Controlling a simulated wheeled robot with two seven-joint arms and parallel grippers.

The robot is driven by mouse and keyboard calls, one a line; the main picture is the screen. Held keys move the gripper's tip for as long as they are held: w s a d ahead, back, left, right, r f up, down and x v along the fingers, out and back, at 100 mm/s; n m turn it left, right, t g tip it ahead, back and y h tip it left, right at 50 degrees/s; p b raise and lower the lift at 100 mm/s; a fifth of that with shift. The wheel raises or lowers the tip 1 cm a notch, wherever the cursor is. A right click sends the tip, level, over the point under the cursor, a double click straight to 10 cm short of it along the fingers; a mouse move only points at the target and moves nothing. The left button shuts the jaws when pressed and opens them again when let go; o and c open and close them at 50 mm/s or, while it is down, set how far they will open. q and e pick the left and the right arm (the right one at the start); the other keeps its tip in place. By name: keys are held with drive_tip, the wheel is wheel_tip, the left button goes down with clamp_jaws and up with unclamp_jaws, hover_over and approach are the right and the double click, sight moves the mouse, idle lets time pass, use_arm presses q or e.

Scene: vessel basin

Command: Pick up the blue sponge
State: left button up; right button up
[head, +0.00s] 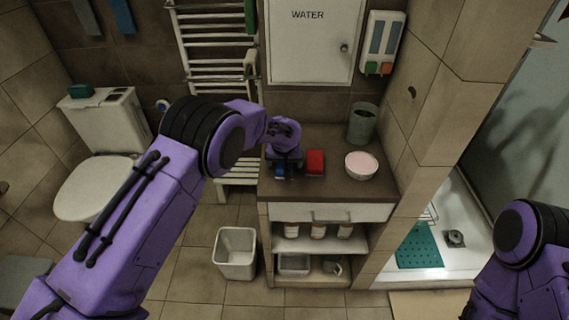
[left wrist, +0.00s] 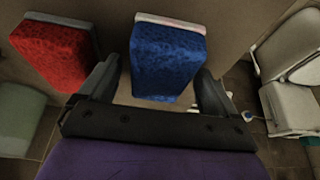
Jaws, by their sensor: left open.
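The blue sponge (left wrist: 168,62) lies on the brown counter (head: 333,186), seen close in the left wrist view with a pale layer at its far edge. In the head view the sponge (head: 280,170) is mostly hidden under my left gripper (head: 285,168). In the left wrist view my left gripper (left wrist: 160,88) is open, with one finger on each side of the sponge. I cannot tell whether the fingers touch it. My right arm shows at the lower right of the head view, but its gripper is out of view.
A red sponge (head: 315,161) lies close to the right of the blue one. A bowl (head: 361,166) and a grey-green cup (head: 362,123) stand farther right on the counter. A white bin (head: 235,252) stands on the floor left of the cabinet.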

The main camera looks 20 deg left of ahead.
drive_tip(key=shift+f, duration=0.1)
use_arm(q)
drive_tip(key=c, duration=1.1)
